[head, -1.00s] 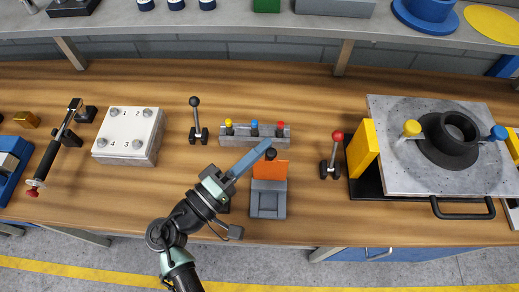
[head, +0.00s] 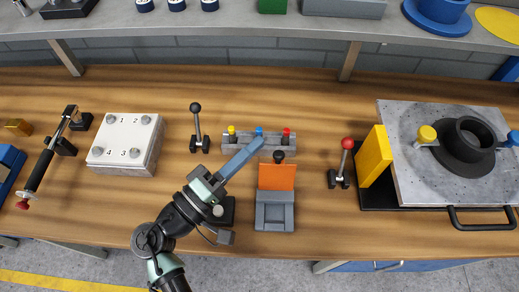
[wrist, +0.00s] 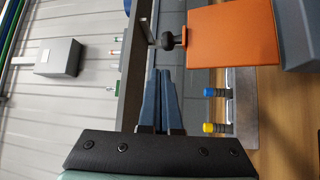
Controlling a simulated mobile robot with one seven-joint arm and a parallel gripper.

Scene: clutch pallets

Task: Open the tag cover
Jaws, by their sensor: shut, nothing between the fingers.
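The tag cover is an orange flap (head: 277,177) at the back edge of a small grey box (head: 274,224). The flap stands off the box, whose recessed grey top is exposed; its exact angle is unclear. A black knob (head: 278,156) sits at the flap's far edge. My gripper (head: 258,143) is shut and empty, its fingertips just left of and beyond the knob, apart from it. In the wrist view the shut fingers (wrist: 160,72) point towards the black knob (wrist: 173,38), left of the orange flap (wrist: 233,33).
A grey block with yellow, blue and red pegs (head: 285,146) lies behind the flap, close to my fingers. A red-knobbed lever (head: 346,160) stands to the right, a black-knobbed lever (head: 197,125) to the left. A plate (head: 127,145) marked with numbers lies further left.

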